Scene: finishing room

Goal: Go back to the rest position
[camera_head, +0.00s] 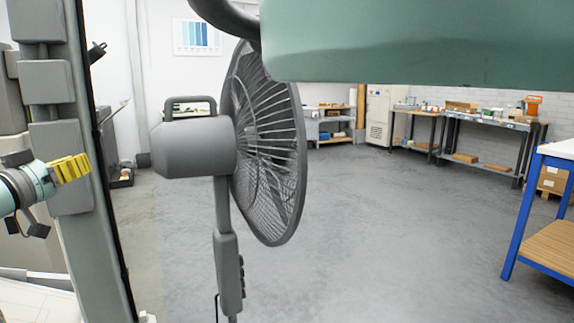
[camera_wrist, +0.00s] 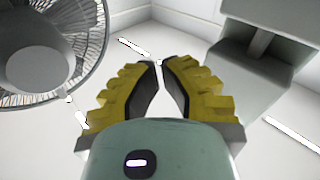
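My gripper (camera_head: 70,168) has yellow ribbed fingers and shows at the left edge in the head view. It points right, in front of a grey upright column. In the wrist view my gripper (camera_wrist: 159,64) shows its two fingers leaning in, with the dark inner pads facing each other. The tips are almost together, and I see nothing held between them. In the wrist view the ceiling and walls lie beyond the fingertips.
A grey standing fan (camera_head: 195,148) is close in front, right of my gripper; its cage (camera_wrist: 88,30) also shows in the wrist view. A blue-framed bench (camera_head: 522,215) stands at right. Workbenches (camera_head: 488,121) line the back. The grey floor (camera_head: 390,220) between is clear.

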